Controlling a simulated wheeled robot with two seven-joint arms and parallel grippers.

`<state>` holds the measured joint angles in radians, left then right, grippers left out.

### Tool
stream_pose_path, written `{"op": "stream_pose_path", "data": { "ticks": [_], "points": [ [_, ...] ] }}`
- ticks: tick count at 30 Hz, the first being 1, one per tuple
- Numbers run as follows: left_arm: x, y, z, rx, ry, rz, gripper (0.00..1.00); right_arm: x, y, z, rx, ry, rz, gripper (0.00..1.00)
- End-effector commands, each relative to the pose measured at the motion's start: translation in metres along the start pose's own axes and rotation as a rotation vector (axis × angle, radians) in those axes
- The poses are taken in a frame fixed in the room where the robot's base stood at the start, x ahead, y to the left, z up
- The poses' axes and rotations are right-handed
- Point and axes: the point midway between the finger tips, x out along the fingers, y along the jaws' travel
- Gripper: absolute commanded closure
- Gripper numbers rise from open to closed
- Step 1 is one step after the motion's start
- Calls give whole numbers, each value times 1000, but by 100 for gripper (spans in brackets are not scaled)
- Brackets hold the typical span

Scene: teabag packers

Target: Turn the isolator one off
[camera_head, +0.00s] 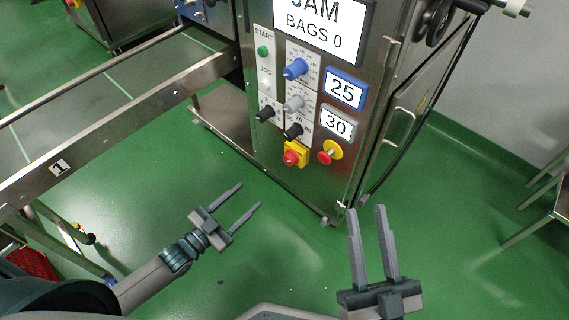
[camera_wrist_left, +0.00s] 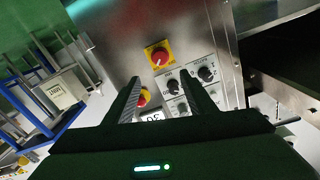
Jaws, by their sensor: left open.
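The isolator, a red knob on a yellow square plate (camera_head: 295,154), sits low on the steel machine's control panel in the head view. It also shows in the left wrist view (camera_wrist_left: 158,56), beyond the fingers and near the top centre. My left gripper (camera_head: 250,198) is open and empty, below and left of the isolator and apart from it. Its two fingers (camera_wrist_left: 166,90) show in the wrist view. My right gripper (camera_head: 367,212) is open and empty, its fingers pointing up, below and right of the panel.
A red emergency button on yellow (camera_head: 330,152) is just right of the isolator. Black, grey and blue knobs (camera_head: 296,69) and displays reading 25 (camera_head: 345,89) and 30 (camera_head: 337,123) sit above. A conveyor (camera_head: 110,130) runs at left. Green floor (camera_head: 180,185) before the machine is clear.

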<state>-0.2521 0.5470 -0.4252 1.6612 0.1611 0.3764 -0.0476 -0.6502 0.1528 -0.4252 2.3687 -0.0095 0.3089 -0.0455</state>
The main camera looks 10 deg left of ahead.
Motion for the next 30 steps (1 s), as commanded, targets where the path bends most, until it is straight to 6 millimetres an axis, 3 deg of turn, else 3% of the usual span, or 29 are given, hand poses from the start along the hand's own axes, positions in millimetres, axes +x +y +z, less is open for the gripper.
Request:
{"op": "stream_pose_path", "data": {
  "ticks": [11, 30],
  "points": [
    [18, 0, 0, 0, 2, -1, 50, -2, -2, -6, 0, 37, -3, 69],
    [127, 0, 1, -1, 2, -1, 50, 8, 12, -46, -37, 284, -3, 69]
  ]
}}
